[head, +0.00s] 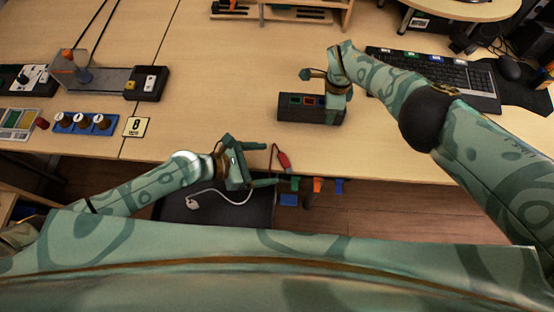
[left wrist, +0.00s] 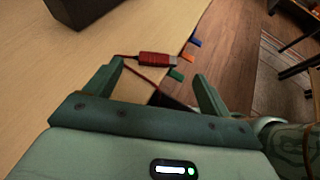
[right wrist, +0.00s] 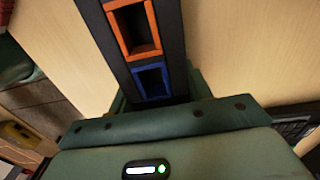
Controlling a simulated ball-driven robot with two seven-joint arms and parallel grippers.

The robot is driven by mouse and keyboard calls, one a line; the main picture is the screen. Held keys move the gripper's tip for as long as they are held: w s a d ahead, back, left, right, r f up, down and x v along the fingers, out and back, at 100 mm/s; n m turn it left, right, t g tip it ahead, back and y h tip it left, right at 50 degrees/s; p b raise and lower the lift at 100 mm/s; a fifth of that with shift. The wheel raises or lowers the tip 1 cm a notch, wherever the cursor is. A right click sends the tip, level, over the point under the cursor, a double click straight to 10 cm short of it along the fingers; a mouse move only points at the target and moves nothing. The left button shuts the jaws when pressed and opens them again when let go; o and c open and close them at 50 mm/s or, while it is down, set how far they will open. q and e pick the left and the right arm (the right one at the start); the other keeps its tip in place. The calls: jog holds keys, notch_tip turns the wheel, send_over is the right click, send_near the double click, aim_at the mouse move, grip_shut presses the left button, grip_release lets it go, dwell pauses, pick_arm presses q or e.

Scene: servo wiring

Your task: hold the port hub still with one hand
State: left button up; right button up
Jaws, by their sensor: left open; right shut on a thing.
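The port hub (head: 290,115) is a dark block lying on the table, with coloured square ports on top. My right gripper (head: 338,100) is shut on the hub's right end. The right wrist view shows the hub (right wrist: 118,70) running between the fingers, with an orange-rimmed port and a blue-rimmed port facing up. My left gripper (head: 262,163) is open and empty at the table's front edge. A red plug (head: 284,161) on a thin cable lies just beyond its fingertips; it also shows in the left wrist view (left wrist: 155,60).
Green, orange (head: 317,184) and blue tags sit along the table's front edge. A keyboard (head: 450,80) lies back right. Knobs (head: 83,122) and a numbered card (head: 135,127) stand left.

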aim_at(286, 162)
pick_arm(q)
jog(key=x, duration=0.5)
jog(key=shift+d, duration=0.1)
jog(key=c, duration=1.3)
